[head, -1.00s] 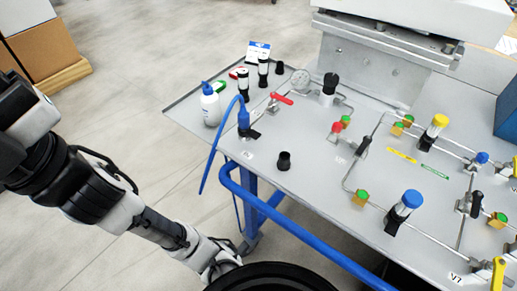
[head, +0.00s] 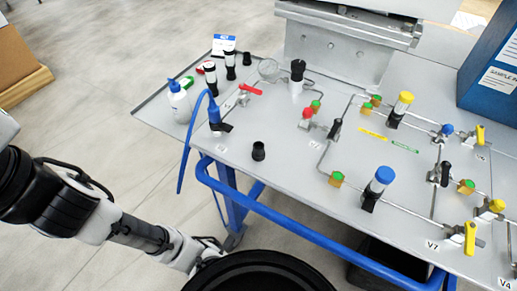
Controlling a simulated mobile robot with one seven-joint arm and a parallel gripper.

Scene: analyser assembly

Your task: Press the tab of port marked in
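A blue connector (head: 214,116) stands upright at the left part of the grey panel (head: 285,180), with a blue hose (head: 186,150) attached that loops over the panel edge and hangs down. A black part lies at its foot. Small white labels are near it, but their text is too small to read, so I cannot tell which port is marked in. No separate tab can be made out. My arm shows at the lower left, beside the panel and apart from it. My gripper is outside the picture.
A blue rail (head: 290,229) runs along the panel's front edge. A red-handled valve (head: 249,90), a white bottle (head: 179,103), a black cap (head: 258,151) and a blue-topped fitting (head: 377,187) stand on the panel.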

